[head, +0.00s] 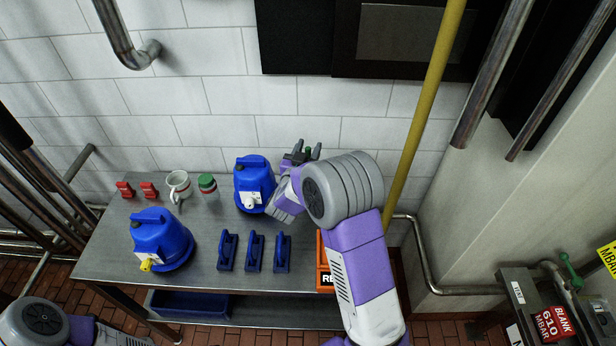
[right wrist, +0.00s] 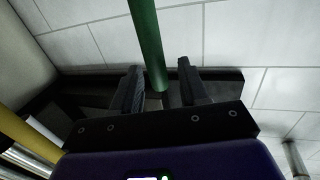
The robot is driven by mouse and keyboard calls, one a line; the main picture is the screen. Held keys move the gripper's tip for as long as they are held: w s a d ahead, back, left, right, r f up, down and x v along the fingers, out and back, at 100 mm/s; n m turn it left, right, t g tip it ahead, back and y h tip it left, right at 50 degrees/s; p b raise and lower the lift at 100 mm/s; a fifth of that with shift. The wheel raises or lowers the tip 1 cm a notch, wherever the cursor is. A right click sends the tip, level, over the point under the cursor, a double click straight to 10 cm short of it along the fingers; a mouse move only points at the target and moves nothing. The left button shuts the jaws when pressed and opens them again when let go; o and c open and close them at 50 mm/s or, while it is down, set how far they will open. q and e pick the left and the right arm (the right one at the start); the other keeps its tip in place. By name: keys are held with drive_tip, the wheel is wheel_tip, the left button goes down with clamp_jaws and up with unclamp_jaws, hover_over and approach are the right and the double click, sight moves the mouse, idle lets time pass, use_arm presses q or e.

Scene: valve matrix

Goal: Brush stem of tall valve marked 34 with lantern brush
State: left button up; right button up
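My right gripper (head: 307,152) is raised over the back right of the metal table, near the white tiled wall. In the right wrist view its two dark fingers (right wrist: 160,88) stand close together on either side of a green rod (right wrist: 147,40), which looks held between them. Only a small green bit of the rod shows in the head view, and its far end is out of sight, so I cannot confirm it is the brush. Two blue lantern-shaped units (head: 163,243) (head: 247,178) stand on the table. My left gripper is out of view. No valve marked 34 is readable.
A yellow pole (head: 425,110) rises right of my arm. A green valve handle (head: 570,268) and tags are at far right.

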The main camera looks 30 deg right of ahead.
clamp_jaws()
drive_tip(key=shift+r, duration=0.1)
